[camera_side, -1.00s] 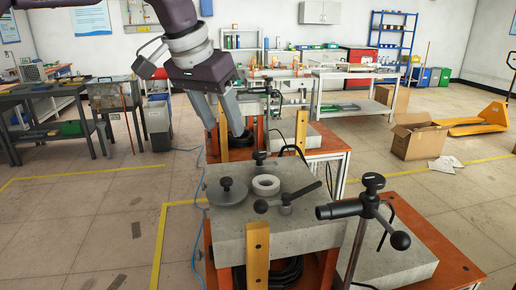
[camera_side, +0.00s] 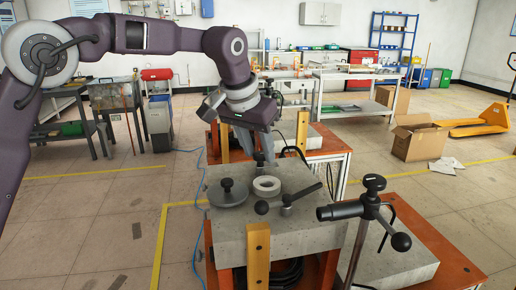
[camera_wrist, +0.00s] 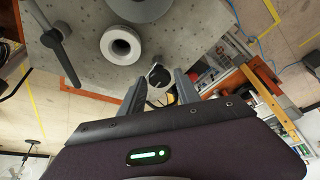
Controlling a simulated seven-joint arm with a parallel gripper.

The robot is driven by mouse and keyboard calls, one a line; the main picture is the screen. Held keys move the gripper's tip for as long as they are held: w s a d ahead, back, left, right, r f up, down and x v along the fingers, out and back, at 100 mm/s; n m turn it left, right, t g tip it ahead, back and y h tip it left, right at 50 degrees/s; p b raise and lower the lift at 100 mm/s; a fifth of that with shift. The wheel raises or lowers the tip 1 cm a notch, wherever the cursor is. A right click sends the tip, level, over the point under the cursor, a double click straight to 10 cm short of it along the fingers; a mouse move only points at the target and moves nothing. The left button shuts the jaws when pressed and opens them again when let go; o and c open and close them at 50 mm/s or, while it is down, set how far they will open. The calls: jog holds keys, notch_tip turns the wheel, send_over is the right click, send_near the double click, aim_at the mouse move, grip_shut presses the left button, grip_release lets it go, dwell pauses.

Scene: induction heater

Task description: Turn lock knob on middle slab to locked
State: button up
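The middle slab (camera_side: 300,235) is grey concrete on an orange frame. A small black knob (camera_side: 259,159) stands at its back edge and shows in the wrist view (camera_wrist: 160,75) with a pale mark on its top. My gripper (camera_side: 255,150) is just above this knob, pointing down; in the wrist view its open fingers (camera_wrist: 160,80) lie on either side of the knob. Contact cannot be told. A black lever (camera_side: 304,192) with a ball end sits at the slab's right, a white ring (camera_side: 266,185) in the middle and a grey disc with a knob (camera_side: 228,193) at left.
A T-shaped black handle on a post (camera_side: 370,205) rises by the front right slab (camera_side: 400,265). Another slab (camera_side: 318,136) is behind. A yellow upright (camera_side: 258,255) is fixed at the middle slab's front. A blue cable (camera_side: 197,235) runs along the left.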

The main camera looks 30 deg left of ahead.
grip_shut()
jog(key=m, duration=0.1)
jog(key=m+h, duration=0.1)
jog(key=m, duration=0.1)
jog(key=m+h, duration=0.1)
jog(key=shift+a+m, duration=0.25)
jog(key=shift+m, duration=0.15)
jog(key=m, duration=0.2)
jog(key=m+g+h, duration=0.1)
jog(key=m, duration=0.1)
jog(key=shift+w+a+m, duration=0.1)
jog(key=shift+w+m, duration=0.05)
jog(key=shift+m, duration=0.15)
jog(key=m+g, duration=0.1)
jog(key=m, duration=0.1)
jog(key=m+h, duration=0.1)
jog(key=m, duration=0.1)
jog(key=shift+w+m+g, duration=0.15)
jog(key=shift+m+g, duration=0.15)
jog(key=shift+g, duration=0.1)
jog(key=shift+w+m+g, duration=0.1)
jog(key=shift+m+g, duration=0.6)
jog(key=shift+m, duration=1.4)
